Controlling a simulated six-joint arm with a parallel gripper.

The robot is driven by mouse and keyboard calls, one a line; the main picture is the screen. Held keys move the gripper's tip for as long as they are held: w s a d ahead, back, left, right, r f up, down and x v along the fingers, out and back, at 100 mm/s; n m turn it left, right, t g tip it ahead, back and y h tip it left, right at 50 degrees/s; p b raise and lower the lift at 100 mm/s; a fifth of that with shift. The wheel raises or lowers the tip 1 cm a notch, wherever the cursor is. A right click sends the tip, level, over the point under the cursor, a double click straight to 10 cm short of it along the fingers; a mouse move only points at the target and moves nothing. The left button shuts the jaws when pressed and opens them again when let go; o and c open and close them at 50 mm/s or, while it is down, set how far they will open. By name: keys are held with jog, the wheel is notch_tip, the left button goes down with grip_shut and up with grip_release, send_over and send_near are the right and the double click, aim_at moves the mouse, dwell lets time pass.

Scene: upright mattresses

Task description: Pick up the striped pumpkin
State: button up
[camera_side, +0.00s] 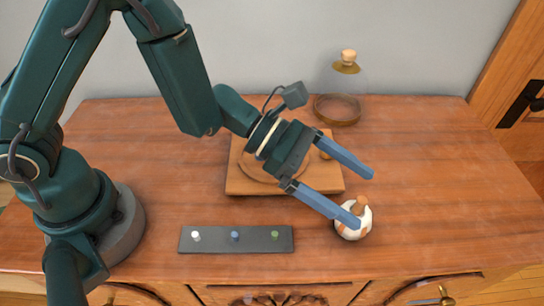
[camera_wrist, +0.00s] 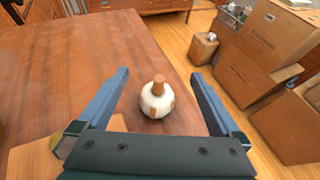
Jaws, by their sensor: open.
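The striped pumpkin (camera_side: 352,221) is small, round and white with orange-brown stripes and a brown stem. It sits on the wooden table near the front right in the side view. My gripper (camera_side: 366,199) is open and empty, with two blue fingers spread wide. In the side view the nearer fingertip overlaps the pumpkin's upper left part; I cannot tell whether they touch. The gripper also shows in the wrist view (camera_wrist: 160,75).
A wooden board (camera_side: 240,184) lies behind my gripper, partly hidden by it. A dark strip with three coloured knobs (camera_side: 236,247) lies at the front. A glass dome with a wooden knob (camera_side: 347,62) stands at the back. The table's right side is clear.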

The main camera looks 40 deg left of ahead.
aim_at(369, 225)
notch_tip(369, 225, down, 5)
jog(key=shift+f, duration=0.1)
jog(key=shift+x, duration=2.55)
jog(key=shift+c, duration=0.3)
jog(key=c, duration=1.5)
